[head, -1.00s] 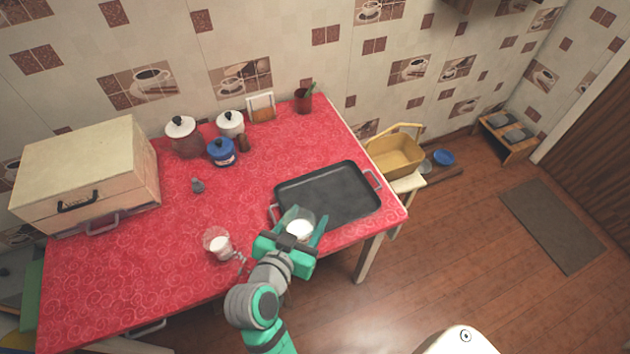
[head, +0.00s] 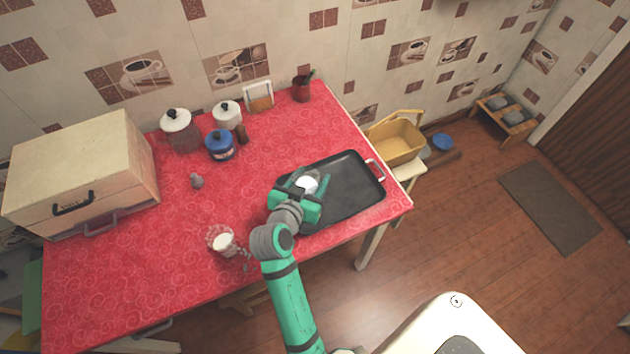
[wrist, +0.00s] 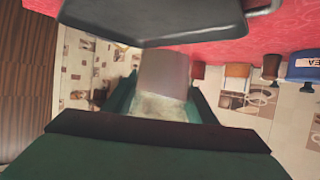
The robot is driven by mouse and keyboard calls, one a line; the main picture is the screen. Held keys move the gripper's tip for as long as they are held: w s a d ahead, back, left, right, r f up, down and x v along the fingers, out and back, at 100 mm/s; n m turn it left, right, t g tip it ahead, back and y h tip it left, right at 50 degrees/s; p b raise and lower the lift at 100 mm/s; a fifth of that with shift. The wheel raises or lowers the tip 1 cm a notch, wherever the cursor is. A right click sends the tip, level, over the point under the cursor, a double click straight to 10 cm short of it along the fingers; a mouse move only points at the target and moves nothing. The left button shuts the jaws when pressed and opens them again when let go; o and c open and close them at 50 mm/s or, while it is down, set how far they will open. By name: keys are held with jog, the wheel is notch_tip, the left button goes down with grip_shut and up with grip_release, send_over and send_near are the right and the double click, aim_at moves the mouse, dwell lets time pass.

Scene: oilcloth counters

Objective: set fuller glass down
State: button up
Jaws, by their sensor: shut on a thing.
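My gripper (head: 312,188) is shut on a glass (head: 306,184) with white contents, over the left part of the dark tray (head: 350,197). In the wrist view the held glass (wrist: 163,78) sits between my fingers, with pale contents toward the near end. I cannot tell whether its base touches the tray. A second glass (head: 222,241) with white contents stands on the red counter, left of my gripper. My gripper hides part of the tray's left side.
A wooden bread box (head: 85,175) is at left. A small grey object (head: 197,181) lies on the cloth. The tray's right half is clear. A yellow basket (head: 397,142) is beyond the counter's right edge.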

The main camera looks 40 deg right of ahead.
aim_at(313, 177)
jog(key=f, duration=0.1)
jog(key=w+d+f, duration=0.1)
jog(key=d+f, duration=0.1)
jog(key=shift+w, duration=0.35)
jog(key=shift+w+d+f, duration=0.2)
jog(key=shift+d+f, duration=0.1)
jog(key=shift+f, duration=0.25)
notch_tip(313, 177, down, 3)
jog(key=shift+s+r, duration=0.1)
